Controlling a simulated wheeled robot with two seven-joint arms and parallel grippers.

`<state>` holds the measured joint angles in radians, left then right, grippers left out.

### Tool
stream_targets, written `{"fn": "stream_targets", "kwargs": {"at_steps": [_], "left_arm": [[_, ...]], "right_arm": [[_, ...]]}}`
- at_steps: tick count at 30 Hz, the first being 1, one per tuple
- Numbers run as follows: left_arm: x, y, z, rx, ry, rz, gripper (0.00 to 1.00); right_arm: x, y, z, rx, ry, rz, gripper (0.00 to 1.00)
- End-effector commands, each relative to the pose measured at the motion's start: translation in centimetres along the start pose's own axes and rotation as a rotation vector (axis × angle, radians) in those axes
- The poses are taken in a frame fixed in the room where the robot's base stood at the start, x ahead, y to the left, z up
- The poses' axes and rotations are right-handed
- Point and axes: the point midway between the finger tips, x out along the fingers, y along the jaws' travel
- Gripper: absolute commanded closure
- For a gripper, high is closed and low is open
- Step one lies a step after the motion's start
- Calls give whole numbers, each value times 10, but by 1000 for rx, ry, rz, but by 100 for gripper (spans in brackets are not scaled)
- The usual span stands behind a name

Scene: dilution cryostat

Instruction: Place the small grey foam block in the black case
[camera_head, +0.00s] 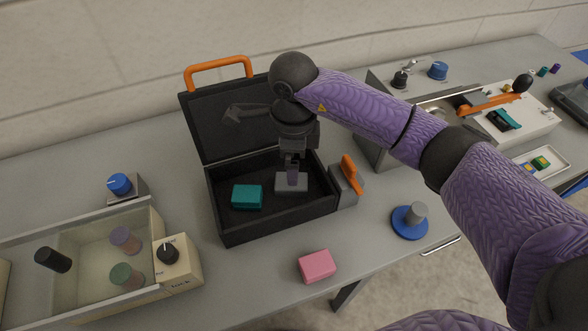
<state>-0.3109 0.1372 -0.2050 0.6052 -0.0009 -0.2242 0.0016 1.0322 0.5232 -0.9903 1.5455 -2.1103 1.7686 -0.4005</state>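The black case (262,232) stands open on the bench, its lid (215,122) raised at the back. The small grey foam block (280,183) is inside the case, toward the right of its interior, beside a teal block (247,196). My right gripper (293,178) points down into the case at the grey block, one finger overlapping the block's middle. The far finger is hidden, so I cannot tell whether it grips the block or whether the block rests on the case floor. My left gripper is not in view.
A pink block (317,266) lies in front of the case. A grey holder with an orange handle (351,174) stands close to the case's right side. A glass-walled box (90,250) is at the left; a blue disc with a grey knob (410,222) is at the right.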

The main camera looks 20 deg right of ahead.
Motion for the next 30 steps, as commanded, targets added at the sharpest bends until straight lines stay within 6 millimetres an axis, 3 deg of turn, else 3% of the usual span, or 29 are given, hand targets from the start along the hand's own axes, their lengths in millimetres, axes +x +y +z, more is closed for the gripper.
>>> {"fn": "stream_targets", "kwargs": {"at_steps": [1, 3, 7, 18, 30], "left_arm": [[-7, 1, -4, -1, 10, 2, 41], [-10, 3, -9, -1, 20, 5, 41], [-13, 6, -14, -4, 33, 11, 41], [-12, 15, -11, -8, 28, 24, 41], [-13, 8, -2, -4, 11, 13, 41]], "right_arm": [[-17, -1, 0, -1, -1, -6, 1], [-31, -1, 0, -1, 0, -5, 1], [-46, 0, 0, 1, 0, -2, 1], [-48, 0, 0, 0, 0, 1, 1], [-48, 0, 0, 0, 0, 1, 1]]}}
